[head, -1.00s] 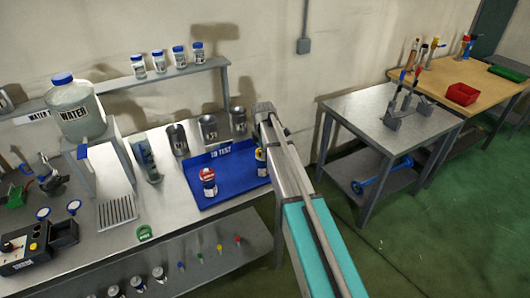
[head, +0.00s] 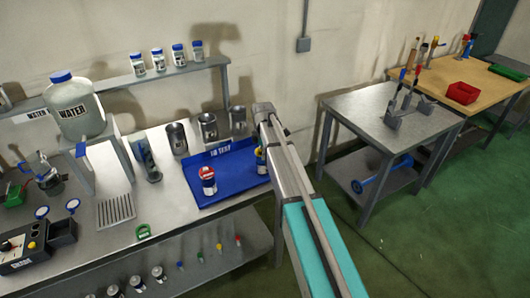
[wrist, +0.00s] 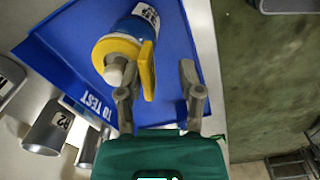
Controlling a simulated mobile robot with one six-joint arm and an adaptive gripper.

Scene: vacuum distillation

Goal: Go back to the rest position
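My gripper (wrist: 160,97) shows in the wrist view with its two fingers apart and nothing held between them. A blue and white container with a yellow top (wrist: 138,28) lies in view just beyond the left finger, over the blue tray (wrist: 60,45). Its yellow part is close to that finger; I cannot tell if they touch. In the head view, my arm partly hides this container (head: 260,155) at the right end of the blue tray (head: 222,188) marked "TO TEST". My gripper is hidden there behind the arm.
A red and white can (head: 208,180) stands on the tray. Metal beakers (head: 177,138) stand behind it, and a large water jug (head: 75,108) is at the left. A metal side table (head: 365,108) with tools stands to the right. Green floor (head: 410,230) is open at the lower right.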

